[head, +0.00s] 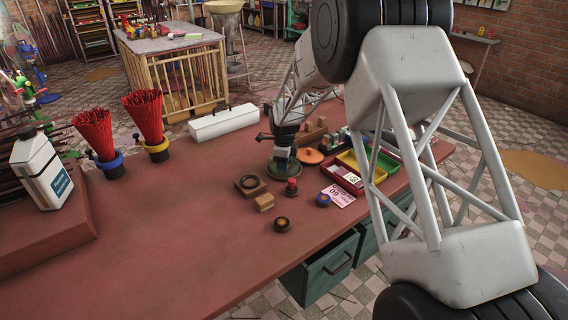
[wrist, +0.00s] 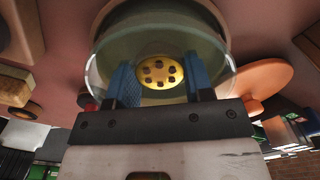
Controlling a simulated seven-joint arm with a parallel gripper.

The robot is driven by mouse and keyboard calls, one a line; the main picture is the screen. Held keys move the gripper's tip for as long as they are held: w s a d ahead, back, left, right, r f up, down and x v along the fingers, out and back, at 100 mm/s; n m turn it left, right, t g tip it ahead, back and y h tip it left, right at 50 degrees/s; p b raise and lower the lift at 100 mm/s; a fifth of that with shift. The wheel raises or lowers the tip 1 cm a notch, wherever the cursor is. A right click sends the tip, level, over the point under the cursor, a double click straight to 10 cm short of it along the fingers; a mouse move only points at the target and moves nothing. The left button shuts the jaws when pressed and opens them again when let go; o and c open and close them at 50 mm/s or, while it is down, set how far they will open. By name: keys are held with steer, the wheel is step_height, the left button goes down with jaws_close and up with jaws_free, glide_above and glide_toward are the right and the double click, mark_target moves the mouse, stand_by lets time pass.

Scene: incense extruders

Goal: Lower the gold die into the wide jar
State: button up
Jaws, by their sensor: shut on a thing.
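The gold die (wrist: 160,72) is a round yellow disc with several dark holes. It sits between the blue fingers of my gripper (wrist: 162,82), which are shut on it. The wide jar (wrist: 100,62) is clear and greenish, and its round outline surrounds the die and fingertips in the wrist view. How deep the die sits relative to the rim I cannot tell. In the head view, the wide jar (head: 284,171) stands on the table directly under my gripper (head: 283,152). The die is not discernible there.
An orange disc (head: 307,156) lies close beside the jar. A wooden block with a ring (head: 250,185), a small red-topped piece (head: 291,187) and colored trays (head: 358,170) are nearby. A long white box (head: 223,122) stands behind. The table's left front (head: 150,250) is clear.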

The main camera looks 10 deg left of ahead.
steer(key=shift+f, duration=0.1)
stand_by(0.3)
steer(key=o, duration=1.1)
steer(key=shift+r, duration=3.9)
steer(key=shift+r, duration=0.1)
